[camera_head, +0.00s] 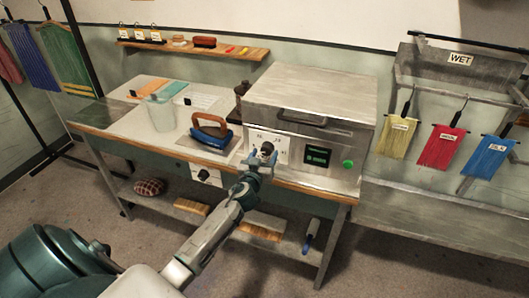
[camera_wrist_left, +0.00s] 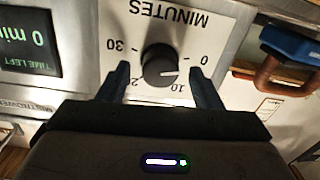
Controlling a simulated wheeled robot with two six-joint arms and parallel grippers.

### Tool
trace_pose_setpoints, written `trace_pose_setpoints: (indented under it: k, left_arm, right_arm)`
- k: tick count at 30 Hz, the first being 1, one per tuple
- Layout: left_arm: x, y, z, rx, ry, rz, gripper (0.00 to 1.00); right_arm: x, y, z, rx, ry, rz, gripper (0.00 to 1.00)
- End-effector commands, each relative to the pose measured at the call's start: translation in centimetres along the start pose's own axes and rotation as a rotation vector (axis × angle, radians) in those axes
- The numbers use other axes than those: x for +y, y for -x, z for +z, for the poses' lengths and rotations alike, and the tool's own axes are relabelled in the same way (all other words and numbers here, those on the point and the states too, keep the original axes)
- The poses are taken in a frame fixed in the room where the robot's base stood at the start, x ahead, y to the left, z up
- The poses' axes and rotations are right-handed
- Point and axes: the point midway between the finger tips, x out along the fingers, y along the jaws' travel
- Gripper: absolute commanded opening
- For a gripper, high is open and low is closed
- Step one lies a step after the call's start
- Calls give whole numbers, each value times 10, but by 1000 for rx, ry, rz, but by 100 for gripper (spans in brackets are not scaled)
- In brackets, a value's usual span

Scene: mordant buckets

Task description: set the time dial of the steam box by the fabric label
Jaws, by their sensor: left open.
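The grey steam box (camera_head: 345,92) stands at the right of the workbench with its lid down. Its black time dial (camera_wrist_left: 159,65) sits on a white panel marked MINUTES, upside down in the left wrist view. The display (camera_wrist_left: 30,42) reads 0 min under TIME LEFT. My left gripper (camera_head: 263,160) is open in front of the dial, its fingers on either side; contact cannot be told. Yellow (camera_head: 398,137), red (camera_head: 440,150) and blue (camera_head: 486,157) cloths carry small labels, too small to read.
A green button (camera_head: 348,164) is right of the display. The WET rack (camera_head: 459,59) stands at right. Colored cloths (camera_head: 62,52) hang at far left.

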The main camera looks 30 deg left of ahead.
Motion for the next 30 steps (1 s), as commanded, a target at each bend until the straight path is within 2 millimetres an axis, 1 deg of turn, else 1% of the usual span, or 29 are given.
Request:
trace_pose_setpoints:
  k: [1, 4, 12, 13, 14, 15, 19, 20, 25, 30]
  left_arm:
    - [0, -4, 0, -1, 0, 0, 59]
    - [0, -8, 0, -1, 1, 1, 59]
    - [0, -9, 1, -1, 0, 1, 59]
    - [0, -9, 1, -1, 0, 1, 55]
    - [0, -9, 1, -1, 0, 1, 49]
    - [0, -9, 1, -1, 0, 1, 41]
    - [0, -9, 1, -1, 0, 0, 16]
    - [0, -9, 1, -1, 0, 0, 14]
    - [0, -9, 1, -1, -7, 0, 14]
    - [0, -9, 2, 1, -49, 1, 14]
  right_arm:
    - [0, 2, 0, 0, 0, -1, 36]
    - [-2, 2, -1, 0, -1, -2, 36]
    - [-10, 2, -2, 2, -4, -10, 36]
    - [-10, 2, -2, 2, -5, -10, 36]
    - [-10, 2, -2, 2, -5, -10, 36]
    - [-10, 2, -2, 2, -4, -10, 36]
    - [-9, 2, -2, 2, -4, -10, 36]
    - [-9, 2, -2, 2, -4, -9, 36]
    - [-6, 1, -2, 3, -3, -6, 36]
    - [-3, -2, -2, 3, -1, -3, 36]
